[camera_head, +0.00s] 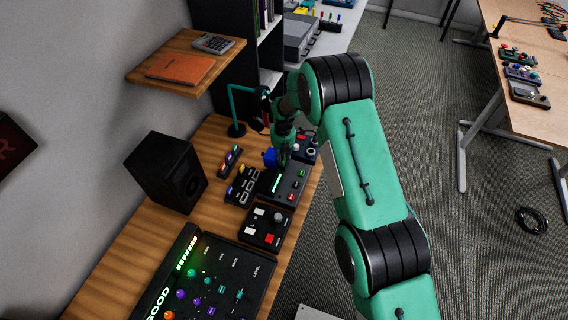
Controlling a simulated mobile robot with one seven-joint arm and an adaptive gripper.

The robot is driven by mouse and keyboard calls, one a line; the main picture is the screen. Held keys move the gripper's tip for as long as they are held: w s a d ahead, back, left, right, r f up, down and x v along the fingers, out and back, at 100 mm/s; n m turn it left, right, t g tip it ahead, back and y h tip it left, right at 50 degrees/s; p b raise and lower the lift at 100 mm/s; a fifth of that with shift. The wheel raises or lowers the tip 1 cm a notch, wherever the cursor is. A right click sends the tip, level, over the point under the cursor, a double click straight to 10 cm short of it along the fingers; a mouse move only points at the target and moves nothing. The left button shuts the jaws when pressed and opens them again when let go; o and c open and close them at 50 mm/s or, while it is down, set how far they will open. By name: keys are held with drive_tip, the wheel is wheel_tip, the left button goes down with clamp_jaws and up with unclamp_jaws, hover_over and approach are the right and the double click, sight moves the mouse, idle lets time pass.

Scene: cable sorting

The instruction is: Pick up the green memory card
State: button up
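A thin bright green strip (277,182) shows on a dark box-shaped device (291,186) on the wooden desk. It may be the green memory card, but it is too small to tell it from a light. My arm reaches in from the lower right, and my gripper (284,153) points down over the desk, just beyond the strip. The fingers are small and dark, and I cannot tell whether they are open or shut or hold anything. A small blue object (270,157) shows close to the left of my gripper.
Several small control boxes, such as a button box (264,227), crowd the desk (111,260) around the gripper. A shelf (150,72) overhangs at upper left.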

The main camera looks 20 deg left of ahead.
clamp_jaws()
drive_tip(key=shift+r, duration=0.1)
idle(0.3)
drive_tip(key=shift+r, duration=0.7)
wheel_tip(320, 180, up, 2)
drive_tip(key=s+d, duration=0.3)
drive_tip(key=s, duration=0.1)
drive_tip(key=s+d+r, duration=0.1)
drive_tip(key=s+d, duration=0.2)
drive_tip(key=s, duration=0.1)
drive_tip(key=s+d, duration=0.3)
drive_tip(key=s, duration=0.2)
drive_tip(key=shift+r, duration=0.2)
